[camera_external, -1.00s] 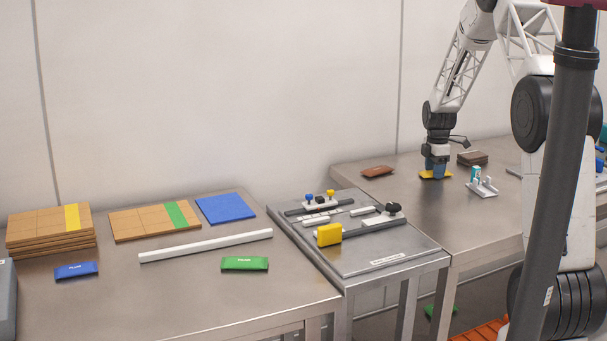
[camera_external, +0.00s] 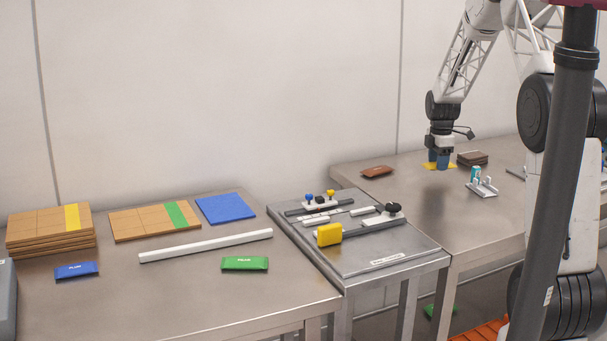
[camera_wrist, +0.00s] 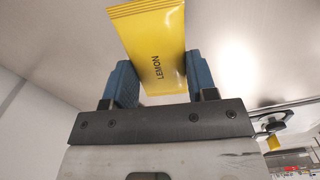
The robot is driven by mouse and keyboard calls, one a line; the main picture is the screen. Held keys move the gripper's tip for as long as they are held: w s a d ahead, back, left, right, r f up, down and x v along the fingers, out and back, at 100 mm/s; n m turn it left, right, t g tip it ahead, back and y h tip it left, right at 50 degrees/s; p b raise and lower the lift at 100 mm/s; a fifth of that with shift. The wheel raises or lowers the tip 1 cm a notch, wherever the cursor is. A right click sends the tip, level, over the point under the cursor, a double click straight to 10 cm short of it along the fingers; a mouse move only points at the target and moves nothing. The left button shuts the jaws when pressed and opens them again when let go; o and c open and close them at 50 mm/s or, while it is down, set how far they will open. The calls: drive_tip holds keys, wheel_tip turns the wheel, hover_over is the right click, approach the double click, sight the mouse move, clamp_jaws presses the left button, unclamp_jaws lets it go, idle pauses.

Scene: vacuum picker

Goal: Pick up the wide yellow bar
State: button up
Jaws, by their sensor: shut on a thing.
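The wide yellow bar is a flat, shiny packet marked LEMON (camera_wrist: 150,38). In the wrist view it lies between the two blue fingers of my gripper (camera_wrist: 156,78), which is shut on it. One end sticks out past the fingers at the top of the picture. In the external view my gripper (camera_external: 438,159) is over the right table, and only yellow edges of the bar (camera_external: 453,166) show around the fingers. It appears held slightly above the table, but the gap is hard to judge.
A brown packet (camera_external: 376,172) lies left of my gripper. A dark stack (camera_external: 472,158) and a small metal holder (camera_external: 484,189) with a teal item stand to the right. A fixture plate (camera_external: 385,255) is on the middle bench. The right table's front is clear.

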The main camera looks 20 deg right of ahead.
drive_tip(key=s+a, duration=0.1)
drive_tip(key=s, duration=0.3)
drive_tip(key=s+a, duration=0.2)
drive_tip(key=s, duration=0.2)
drive_tip(key=s+a+r, duration=0.1)
drive_tip(key=s, duration=0.3)
drive_tip(key=shift+s+a, duration=0.2)
drive_tip(key=shift+a, duration=0.2)
